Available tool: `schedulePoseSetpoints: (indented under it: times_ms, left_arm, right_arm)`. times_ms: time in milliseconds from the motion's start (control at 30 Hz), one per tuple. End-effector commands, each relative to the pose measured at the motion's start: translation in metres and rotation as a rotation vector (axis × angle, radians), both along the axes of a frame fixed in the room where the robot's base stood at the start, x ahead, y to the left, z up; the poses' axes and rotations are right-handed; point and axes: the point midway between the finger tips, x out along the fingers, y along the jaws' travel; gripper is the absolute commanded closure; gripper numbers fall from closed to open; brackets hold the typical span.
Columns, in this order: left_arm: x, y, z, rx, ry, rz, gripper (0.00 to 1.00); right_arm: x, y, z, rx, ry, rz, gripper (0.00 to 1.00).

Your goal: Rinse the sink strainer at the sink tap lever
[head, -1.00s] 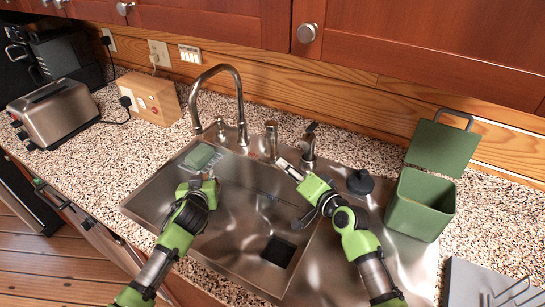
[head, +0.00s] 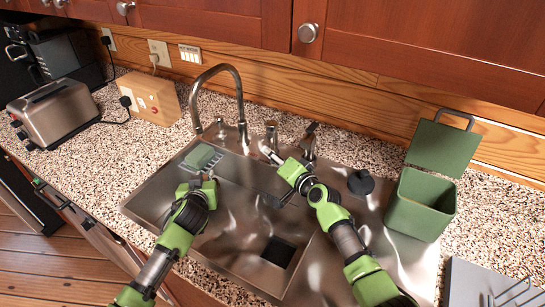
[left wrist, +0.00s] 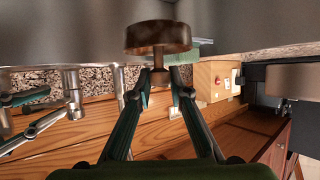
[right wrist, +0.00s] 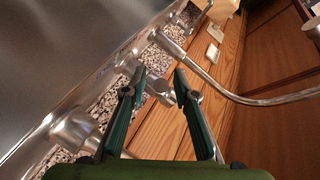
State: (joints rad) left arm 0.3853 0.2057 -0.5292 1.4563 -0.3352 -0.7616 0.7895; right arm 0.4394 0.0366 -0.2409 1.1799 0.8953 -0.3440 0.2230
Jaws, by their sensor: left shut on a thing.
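My left gripper (head: 204,180) is over the left part of the sink (head: 150,205). In the left wrist view it is shut on the knob of the sink strainer (left wrist: 158,38), a round brownish metal basket. The strainer is hard to make out in the head view. The curved tap (head: 240,105) stands behind the sink. Several small metal fittings flank it, including an upright one (head: 271,138) to its right. My right gripper (head: 268,153) is open and empty, just in front of that fitting. In the right wrist view, a metal lever-like part (right wrist: 160,88) shows between and beyond its fingers.
A green sponge (head: 203,157) lies at the sink's back left. A black stopper (head: 360,182) and a green lidded bin (head: 420,205) stand to the right. A toaster (head: 55,112) and wooden socket box (head: 152,98) are at left. The sink bottom has a dark square drain (head: 279,251).

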Motion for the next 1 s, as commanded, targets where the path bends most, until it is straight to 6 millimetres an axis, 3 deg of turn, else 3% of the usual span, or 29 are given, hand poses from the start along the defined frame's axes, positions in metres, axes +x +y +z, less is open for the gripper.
schedulePoseSetpoints:
  times_ms: [67, 200, 1000]
  left_arm:
    - [0.000, 0.000, 0.000, 0.000, -0.001, 0.000, 1.00]
    - [0.000, 0.000, 0.000, 0.000, -0.001, 0.000, 1.00]
    - [0.000, 0.000, 0.000, 0.000, -0.001, 0.000, 1.00]
  right_arm:
    - [0.000, 0.000, 0.000, 0.000, 0.000, 0.000, 0.73]
    - [0.000, 0.000, 0.000, 0.000, 0.000, 0.000, 1.00]
    - [0.000, 0.001, 0.011, 0.008, 0.121, 0.001, 1.00]
